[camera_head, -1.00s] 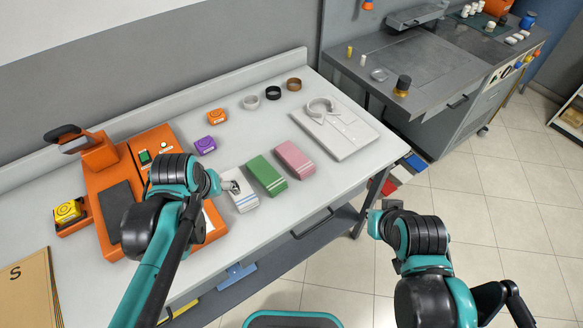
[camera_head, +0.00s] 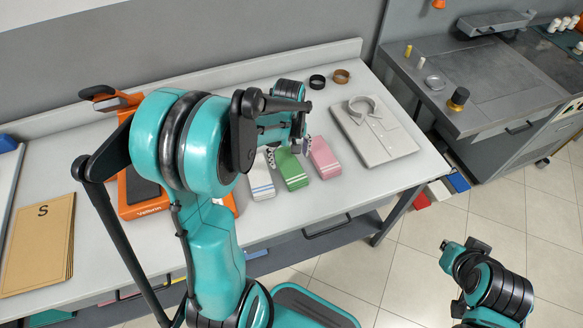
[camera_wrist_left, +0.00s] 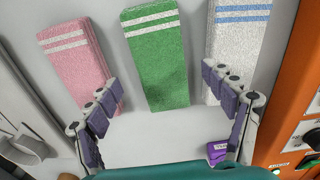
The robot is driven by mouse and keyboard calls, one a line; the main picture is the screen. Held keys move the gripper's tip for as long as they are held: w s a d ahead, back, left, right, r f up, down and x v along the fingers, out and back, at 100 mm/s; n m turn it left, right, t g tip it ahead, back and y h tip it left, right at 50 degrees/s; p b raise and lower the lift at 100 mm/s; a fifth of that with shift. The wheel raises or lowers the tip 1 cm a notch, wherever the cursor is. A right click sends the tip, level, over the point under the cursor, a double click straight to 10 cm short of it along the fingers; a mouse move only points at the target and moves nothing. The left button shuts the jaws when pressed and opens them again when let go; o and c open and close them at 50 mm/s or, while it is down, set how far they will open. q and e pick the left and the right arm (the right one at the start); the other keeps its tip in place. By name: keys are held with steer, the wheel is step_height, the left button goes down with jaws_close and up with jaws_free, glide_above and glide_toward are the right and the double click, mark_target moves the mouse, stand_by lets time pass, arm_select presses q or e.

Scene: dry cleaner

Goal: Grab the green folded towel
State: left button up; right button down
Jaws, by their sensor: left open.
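The green folded towel (camera_head: 291,170) with white stripes lies on the grey counter, between a white towel (camera_head: 261,180) with blue stripes and a pink towel (camera_head: 324,158). My left gripper (camera_head: 287,153) is open over the far end of the green towel. In the left wrist view the green towel (camera_wrist_left: 158,60) lies between the spread fingers of the left gripper (camera_wrist_left: 160,92), in line with the gap. I cannot tell whether the fingers touch it. My right arm shows at the lower right of the head view, but its gripper fingers do not.
Black (camera_head: 318,82) and brown (camera_head: 341,76) rings lie behind. An orange machine (camera_head: 140,205) stands left, partly hidden by my arm. A purple item (camera_wrist_left: 217,152) lies near the left gripper.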

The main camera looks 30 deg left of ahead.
mark_target(290, 166)
arm_select(q)
steer(key=f+b, duration=0.1)
steer(key=f, duration=0.1)
steer(key=f+b, duration=0.1)
steer(key=f, duration=0.1)
steer(key=shift+s+d+f, duration=0.15)
steer(key=shift+s+f, duration=0.05)
steer(key=shift+f, duration=0.05)
steer(key=shift+r, duration=0.1)
steer(key=c, duration=1.2)
steer(key=shift+r, duration=0.1)
steer(key=shift+c, duration=0.2)
